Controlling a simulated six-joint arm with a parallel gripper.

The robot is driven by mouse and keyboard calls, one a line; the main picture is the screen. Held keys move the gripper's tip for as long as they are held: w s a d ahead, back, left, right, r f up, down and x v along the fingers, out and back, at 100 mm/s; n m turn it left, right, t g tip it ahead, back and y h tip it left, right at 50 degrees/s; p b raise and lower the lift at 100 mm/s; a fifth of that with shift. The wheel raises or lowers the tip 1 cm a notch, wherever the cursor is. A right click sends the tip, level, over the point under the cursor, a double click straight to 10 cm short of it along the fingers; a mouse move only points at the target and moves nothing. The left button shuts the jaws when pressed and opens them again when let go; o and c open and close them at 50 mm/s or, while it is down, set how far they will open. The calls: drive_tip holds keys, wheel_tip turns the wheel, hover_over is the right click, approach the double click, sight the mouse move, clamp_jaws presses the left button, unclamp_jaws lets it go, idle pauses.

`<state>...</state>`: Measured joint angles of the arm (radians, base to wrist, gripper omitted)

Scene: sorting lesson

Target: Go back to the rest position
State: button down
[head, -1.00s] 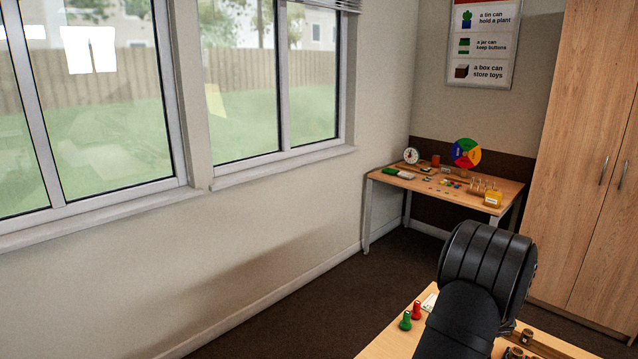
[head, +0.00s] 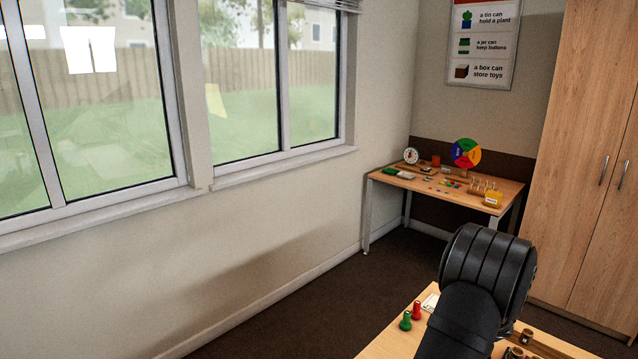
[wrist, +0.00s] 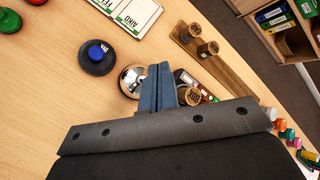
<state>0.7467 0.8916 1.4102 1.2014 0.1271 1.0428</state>
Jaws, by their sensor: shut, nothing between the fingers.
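In the wrist view my gripper (wrist: 158,88) is shut, its two blue-grey fingers together with nothing between them. It hangs above the wooden table (wrist: 50,115). In the head view a black part of my arm (head: 487,265) stands over the near table (head: 385,350), and the fingers are out of sight there. A silver round thing (wrist: 131,80) shows just left of the fingers, partly hidden by them. A small brown cylinder (wrist: 189,96) is just right of them. I cannot tell the height of the fingers above these things.
A black disc with a blue knob (wrist: 96,54), printed cards (wrist: 128,13) and a wooden rack with brown cylinders (wrist: 205,50) lie on the table. Green (head: 405,321) and red (head: 417,310) pegs stand near its left edge. A second table (head: 385,180) stands in the corner.

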drive_tip(key=shift+f, duration=0.8)
drive_tip(key=shift+r, duration=1.4)
